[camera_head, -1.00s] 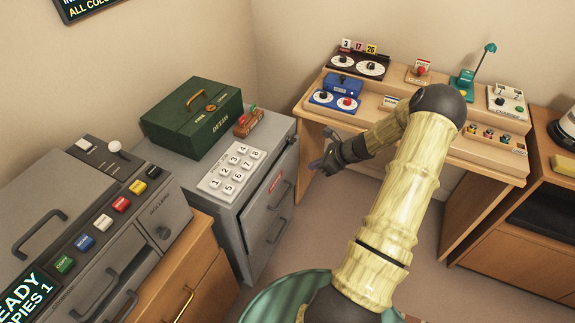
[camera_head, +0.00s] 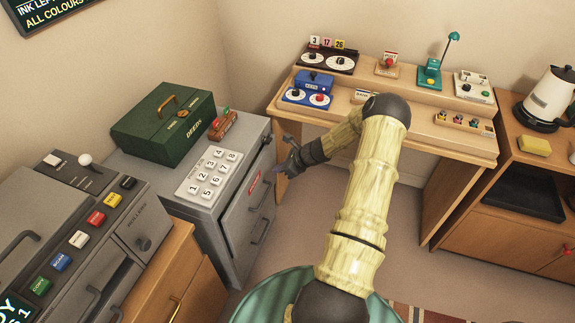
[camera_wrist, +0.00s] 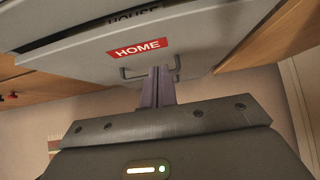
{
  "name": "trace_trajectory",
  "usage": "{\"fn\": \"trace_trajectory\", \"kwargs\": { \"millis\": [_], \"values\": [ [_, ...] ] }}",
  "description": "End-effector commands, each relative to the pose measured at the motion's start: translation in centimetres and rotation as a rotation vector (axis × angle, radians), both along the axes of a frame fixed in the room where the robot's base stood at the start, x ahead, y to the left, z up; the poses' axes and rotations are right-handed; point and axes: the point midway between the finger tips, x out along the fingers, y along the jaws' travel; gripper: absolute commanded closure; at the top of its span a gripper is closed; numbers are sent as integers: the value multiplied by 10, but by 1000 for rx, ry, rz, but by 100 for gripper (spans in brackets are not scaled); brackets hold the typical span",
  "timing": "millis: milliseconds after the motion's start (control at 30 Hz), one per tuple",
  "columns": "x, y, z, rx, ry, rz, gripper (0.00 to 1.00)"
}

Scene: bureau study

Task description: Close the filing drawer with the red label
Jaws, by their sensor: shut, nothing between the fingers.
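The grey filing drawer with the red label (camera_head: 255,184) is the upper drawer of the grey cabinet (camera_head: 202,232). Its front stands a little out from the cabinet, with a dark gap behind its top edge. In the wrist view the drawer front (camera_wrist: 200,52) fills the upper middle, and its red label reads HOME. Part of the word HOUSE shows above its top edge. My gripper (camera_head: 283,171) is shut and empty, just right of the drawer front. In the wrist view my gripper (camera_wrist: 161,72) points at the front near the wire handle and overlaps it; I cannot tell if they touch.
A green deeds box (camera_head: 165,125), a stapler-like item (camera_head: 222,127) and a numbered keypad (camera_head: 208,174) sit on the cabinet. A lower drawer has its own handle (camera_head: 261,228). A wooden desk (camera_head: 415,137) stands behind my arm. Floor is free between cabinet and desk.

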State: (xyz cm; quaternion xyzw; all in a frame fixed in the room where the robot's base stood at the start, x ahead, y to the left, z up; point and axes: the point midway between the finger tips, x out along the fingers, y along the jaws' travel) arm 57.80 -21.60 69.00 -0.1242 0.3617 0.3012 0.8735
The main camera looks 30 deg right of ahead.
Motion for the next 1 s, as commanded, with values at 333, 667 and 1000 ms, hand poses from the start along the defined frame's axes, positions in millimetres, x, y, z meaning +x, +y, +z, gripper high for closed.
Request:
{"fn": "trace_trajectory", "kwargs": {
  "millis": [333, 667, 1000],
  "values": [
    [38, 29, -16, -2, 0, 1, 100],
    [44, 33, -16, -1, 0, -2, 100],
    [47, 29, -16, -1, 0, -15, 100]
  ]
}}
